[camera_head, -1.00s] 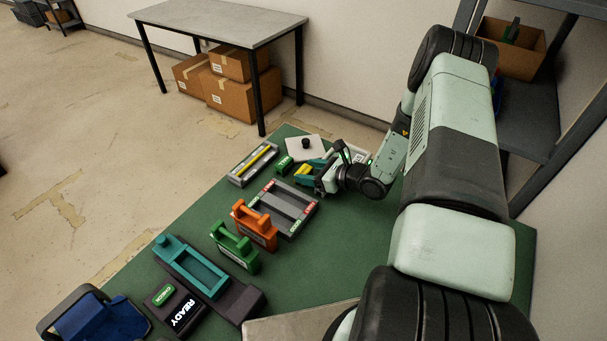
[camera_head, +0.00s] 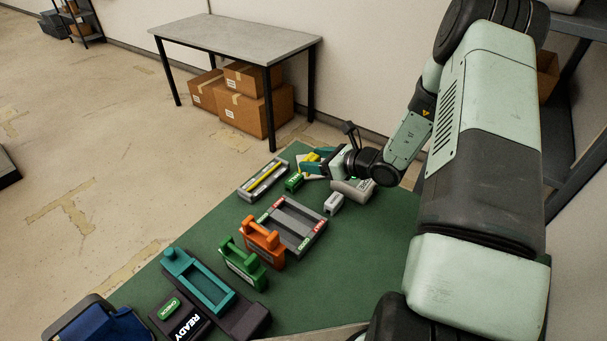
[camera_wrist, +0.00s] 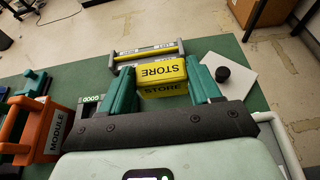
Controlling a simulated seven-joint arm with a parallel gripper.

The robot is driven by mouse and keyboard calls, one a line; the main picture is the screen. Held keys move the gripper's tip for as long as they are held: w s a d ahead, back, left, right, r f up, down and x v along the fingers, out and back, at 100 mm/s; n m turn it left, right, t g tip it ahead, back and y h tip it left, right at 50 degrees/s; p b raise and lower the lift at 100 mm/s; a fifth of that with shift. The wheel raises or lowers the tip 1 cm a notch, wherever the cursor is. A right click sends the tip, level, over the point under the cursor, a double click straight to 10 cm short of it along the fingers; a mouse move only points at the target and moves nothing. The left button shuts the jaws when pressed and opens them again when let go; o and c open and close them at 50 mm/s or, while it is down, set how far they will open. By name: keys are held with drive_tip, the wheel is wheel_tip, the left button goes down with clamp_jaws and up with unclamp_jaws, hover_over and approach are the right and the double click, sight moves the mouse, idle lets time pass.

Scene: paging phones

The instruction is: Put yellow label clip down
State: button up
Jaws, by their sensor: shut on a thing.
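The yellow label clip (camera_wrist: 162,77), marked STORE, sits between the teal fingers of my gripper (camera_wrist: 162,80) in the wrist view. The gripper is shut on it. In the head view the gripper (camera_head: 314,161) is at the far end of the green table, and the clip shows only as a small yellow patch (camera_head: 312,156). A grey tray with a yellow bar (camera_head: 262,180) lies to the left of the gripper; it also appears beyond the clip in the wrist view (camera_wrist: 125,59). The gap beneath the clip cannot be judged.
A green block (camera_head: 293,183) lies just below the gripper in the picture. A white plate (camera_wrist: 240,92) with a black knob (camera_wrist: 222,74) is right of the fingers. A grey tray (camera_head: 291,225), an orange module (camera_head: 262,242) and a green module (camera_head: 242,265) stand nearer.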

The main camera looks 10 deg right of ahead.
drive_tip(key=w+a+r, duration=0.2)
drive_tip(key=w+a, duration=0.7)
drive_tip(key=f, duration=0.5)
drive_tip(key=shift+w+a+f, duration=0.1)
drive_tip(key=shift+w+a, duration=0.2)
drive_tip(key=shift+w, duration=0.05)
drive_tip(key=shift+f, duration=2.2)
drive_tip(key=shift+f, duration=0.1)
drive_tip(key=o, duration=1)
